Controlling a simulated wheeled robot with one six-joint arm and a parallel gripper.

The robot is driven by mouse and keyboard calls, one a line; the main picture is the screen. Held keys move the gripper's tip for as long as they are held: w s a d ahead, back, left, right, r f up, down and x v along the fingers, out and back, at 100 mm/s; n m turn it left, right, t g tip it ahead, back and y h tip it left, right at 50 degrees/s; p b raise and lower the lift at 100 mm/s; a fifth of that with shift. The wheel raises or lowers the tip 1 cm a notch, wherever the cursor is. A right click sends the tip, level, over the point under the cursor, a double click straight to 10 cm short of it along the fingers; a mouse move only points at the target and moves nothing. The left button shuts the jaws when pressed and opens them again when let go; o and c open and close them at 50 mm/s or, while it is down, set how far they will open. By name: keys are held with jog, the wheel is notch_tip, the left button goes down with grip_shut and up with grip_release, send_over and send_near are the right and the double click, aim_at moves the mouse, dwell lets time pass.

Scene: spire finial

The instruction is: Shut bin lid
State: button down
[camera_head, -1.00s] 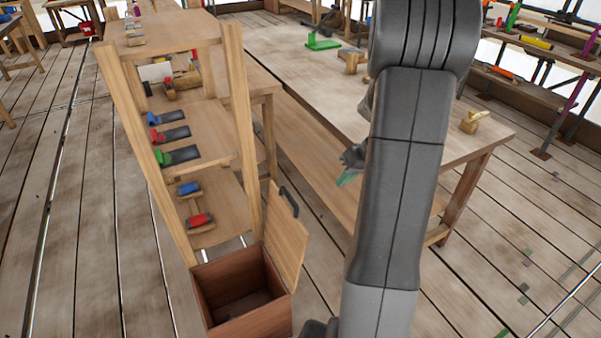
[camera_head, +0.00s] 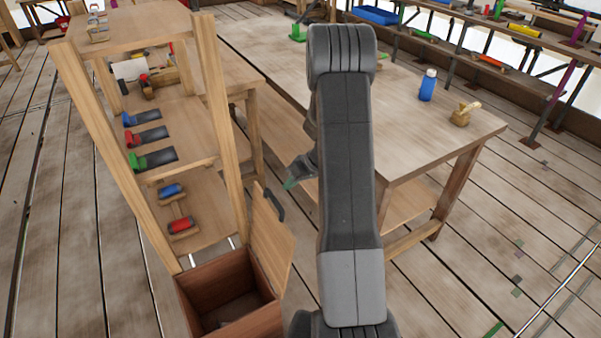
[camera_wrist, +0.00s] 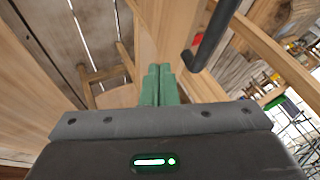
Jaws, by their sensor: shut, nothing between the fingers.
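The wooden bin (camera_head: 228,296) stands on the floor at the lower middle of the head view, open at the top. Its lid (camera_head: 271,240) stands raised on the bin's right side, with a dark handle (camera_head: 274,203) near its upper end. In the wrist view the dark handle (camera_wrist: 210,38) is close, to the right of and beyond my fingers, on the pale wooden lid (camera_wrist: 158,32). My gripper (camera_wrist: 159,72) has green fingers, which are shut and empty. In the head view my gripper (camera_head: 291,183) is partly hidden behind my arm, right of the lid and apart from the handle.
A wooden shelf rack (camera_head: 215,130) with several tools stands behind the bin. A long workbench (camera_head: 400,150) stands to the right, with a blue bottle (camera_head: 427,86) and a wooden hand tool (camera_head: 464,114) on it. The plank floor (camera_head: 80,250) at left is open.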

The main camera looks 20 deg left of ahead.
jog(key=shift+s+a+r+p, duration=0.15)
jog(key=shift+s+a+p, duration=0.15)
jog(key=shift+s+a, duration=0.95)
jog(key=shift+s+d, duration=0.1)
jog(key=shift+s, duration=0.05)
